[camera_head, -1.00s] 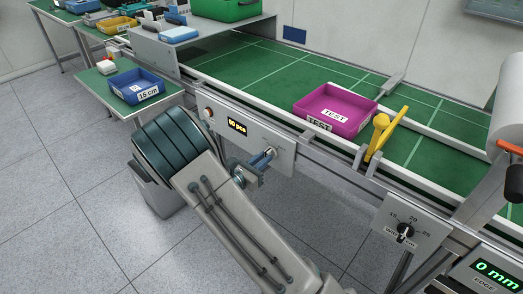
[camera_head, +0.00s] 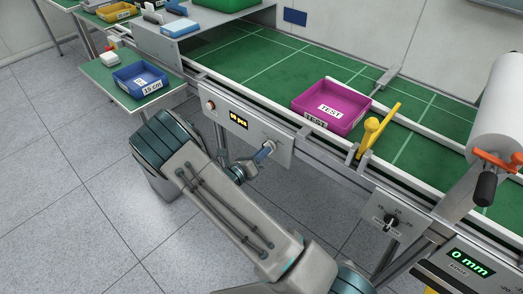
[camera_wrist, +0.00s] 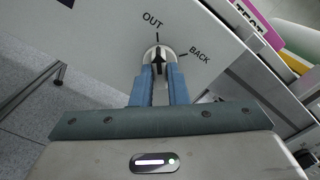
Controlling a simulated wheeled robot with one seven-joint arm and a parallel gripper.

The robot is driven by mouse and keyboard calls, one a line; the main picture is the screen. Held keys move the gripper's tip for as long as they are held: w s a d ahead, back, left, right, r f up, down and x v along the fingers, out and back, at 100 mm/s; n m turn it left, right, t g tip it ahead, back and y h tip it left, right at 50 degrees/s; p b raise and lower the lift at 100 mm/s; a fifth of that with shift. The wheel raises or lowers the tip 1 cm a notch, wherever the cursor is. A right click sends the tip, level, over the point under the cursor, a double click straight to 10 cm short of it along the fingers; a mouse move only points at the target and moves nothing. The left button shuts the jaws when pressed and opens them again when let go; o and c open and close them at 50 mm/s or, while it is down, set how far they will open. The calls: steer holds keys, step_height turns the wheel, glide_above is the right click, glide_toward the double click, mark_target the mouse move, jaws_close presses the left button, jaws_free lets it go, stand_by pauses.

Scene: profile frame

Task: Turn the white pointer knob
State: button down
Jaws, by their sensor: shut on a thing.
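The white pointer knob (camera_wrist: 158,52) shows in the wrist view as a pale round knob with a dark pointer part, set in the light panel between the printed words OUT and BACK. Its pointer is nearer to the OUT mark than to BACK. My gripper (camera_wrist: 158,74) has its two blue fingers shut on the knob, partly hiding it. In the head view my gripper (camera_head: 266,149) is at the front panel (camera_head: 228,108) below the green bench, and the knob itself is mostly hidden by the fingers.
A second dial (camera_head: 390,222), dark with a number scale, sits on a panel to the right. A magenta TEST tray (camera_head: 333,105) and a yellow lever (camera_head: 378,130) are above. A blue bin (camera_head: 140,82) stands on a side table at left. The floor at left is clear.

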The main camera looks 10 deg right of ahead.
steer(key=shift+f, duration=0.1)
stand_by(0.4)
steer(key=c, duration=1.4)
jaws_free()
steer(key=shift+c, duration=0.2)
steer(key=v, duration=1.4)
steer(key=shift+b, duration=0.45)
